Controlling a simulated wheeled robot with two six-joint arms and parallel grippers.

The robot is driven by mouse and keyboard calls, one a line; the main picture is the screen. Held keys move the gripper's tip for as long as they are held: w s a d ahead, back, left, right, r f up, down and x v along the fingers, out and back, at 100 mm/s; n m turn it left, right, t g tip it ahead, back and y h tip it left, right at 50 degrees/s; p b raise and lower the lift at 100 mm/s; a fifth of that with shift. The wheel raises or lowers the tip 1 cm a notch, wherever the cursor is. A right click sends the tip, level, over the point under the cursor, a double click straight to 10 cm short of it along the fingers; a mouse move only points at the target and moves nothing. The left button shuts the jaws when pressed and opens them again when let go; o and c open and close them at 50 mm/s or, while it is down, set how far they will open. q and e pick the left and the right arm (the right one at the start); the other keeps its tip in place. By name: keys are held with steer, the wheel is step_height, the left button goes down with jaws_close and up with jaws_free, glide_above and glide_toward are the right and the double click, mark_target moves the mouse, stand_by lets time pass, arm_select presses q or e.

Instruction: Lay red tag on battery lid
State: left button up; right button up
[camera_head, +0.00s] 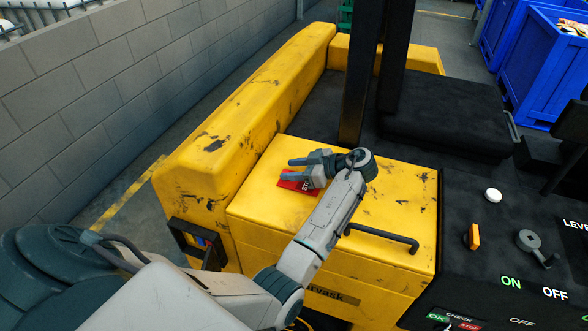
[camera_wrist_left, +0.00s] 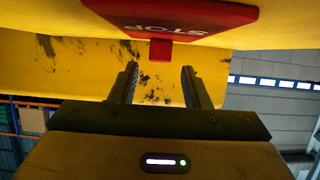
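The red tag (camera_head: 300,181) with white lettering appears to lie on the yellow battery lid (camera_head: 385,190) near its far left part. My left gripper (camera_head: 289,169) is just above and beside the tag, its fingers pointing left and partly covering it. In the left wrist view the fingers (camera_wrist_left: 160,70) are apart with nothing between them. The red tag (camera_wrist_left: 178,17) shows above them, with "STOP" inverted and a small red tab toward the fingers. I cannot tell whether a finger touches the tag. My right gripper is not in view.
A black handle bar (camera_head: 385,236) stands out at the lid's front right. A raised yellow side wall (camera_head: 235,120) runs along the left, and a dark mast post (camera_head: 362,75) rises behind. A black control panel (camera_head: 500,235) with knobs is at right. The lid's right part is clear.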

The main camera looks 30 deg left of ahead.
arm_select(q)
steer(key=shift+w+r+p, duration=0.1)
steer(key=shift+r+p, duration=0.2)
steer(key=shift+p, duration=0.1)
steer(key=shift+r+p, duration=0.4)
steer(key=b+v, duration=0.2)
steer(key=v, duration=0.1)
steer(key=b+v, duration=0.1)
steer(key=v, duration=0.3)
steer(key=b+v, duration=0.2)
steer(key=v, duration=0.1)
steer(key=shift+w+d+f+b, duration=0.1)
steer(key=shift+d+f+b, duration=0.05)
steer(key=shift+d+b, duration=0.3)
steer(key=shift+d+r, duration=0.35)
steer(key=shift+d, duration=0.15)
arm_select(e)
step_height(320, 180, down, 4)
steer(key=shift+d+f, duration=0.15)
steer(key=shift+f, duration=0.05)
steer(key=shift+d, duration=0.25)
